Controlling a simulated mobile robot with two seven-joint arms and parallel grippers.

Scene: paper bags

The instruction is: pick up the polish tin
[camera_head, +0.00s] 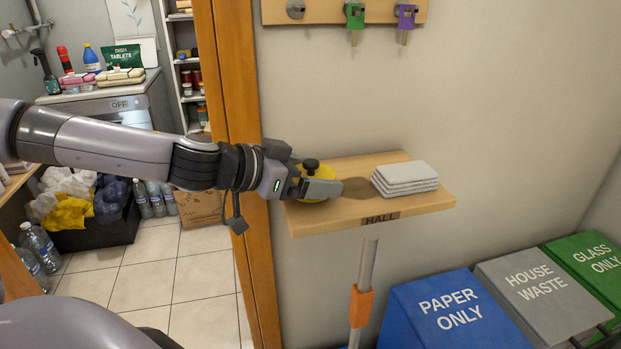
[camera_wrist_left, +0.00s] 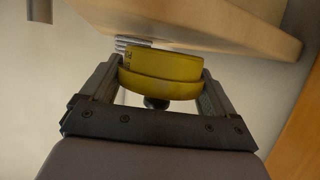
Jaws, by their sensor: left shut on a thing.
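The polish tin is a round yellow tin (camera_head: 316,169) at the left part of the small wooden shelf labelled HALL, mostly hidden behind my left gripper (camera_head: 318,186) in the head view. In the left wrist view, the yellow tin (camera_wrist_left: 163,66) sits between the two fingers of my left gripper (camera_wrist_left: 163,78), which are shut on its sides. A dark round knob shows by the tin in both views. I cannot tell whether the tin touches the shelf. My right gripper is not in view.
The wooden shelf (camera_head: 430,204) bears a stack of folded grey cloths (camera_head: 405,174) to the right, with a dark brown patch between. Hooks hang above. Below are a pole (camera_head: 367,262) and blue (camera_head: 455,318), grey (camera_head: 535,290) and green (camera_head: 590,258) bins. A wooden door frame (camera_head: 237,90) stands left.

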